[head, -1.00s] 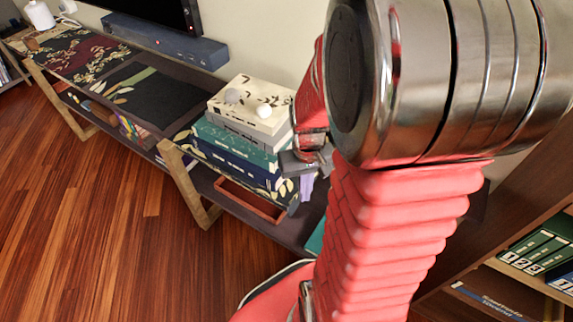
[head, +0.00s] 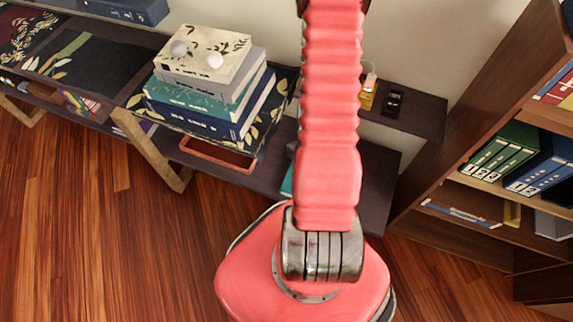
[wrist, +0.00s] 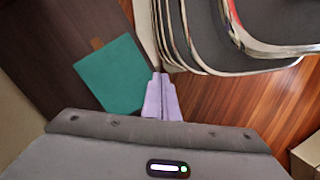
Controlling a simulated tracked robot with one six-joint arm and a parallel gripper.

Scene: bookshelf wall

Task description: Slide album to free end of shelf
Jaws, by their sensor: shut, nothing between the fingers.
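A flat teal book (wrist: 108,76), which looks like the album, lies on a dark shelf board (wrist: 45,60) in the wrist view. In the head view only a sliver of a teal item (head: 287,182) shows on the low dark shelf (head: 377,190), mostly hidden behind my arm. My gripper (wrist: 160,76) shows in the wrist view as two lavender fingers held together with nothing between them. Its fingertips appear just to the right of the teal book; their height above the shelf is hard to tell. My gripper is outside the head view.
A stack of books and boxes (head: 210,85) stands on the upper bench to the left, above a reddish-brown tray (head: 217,155). A bookcase with binders (head: 505,150) stands at the right. A small dark device (head: 392,102) sits on the upper board. Wooden floor (head: 120,220) is clear in front.

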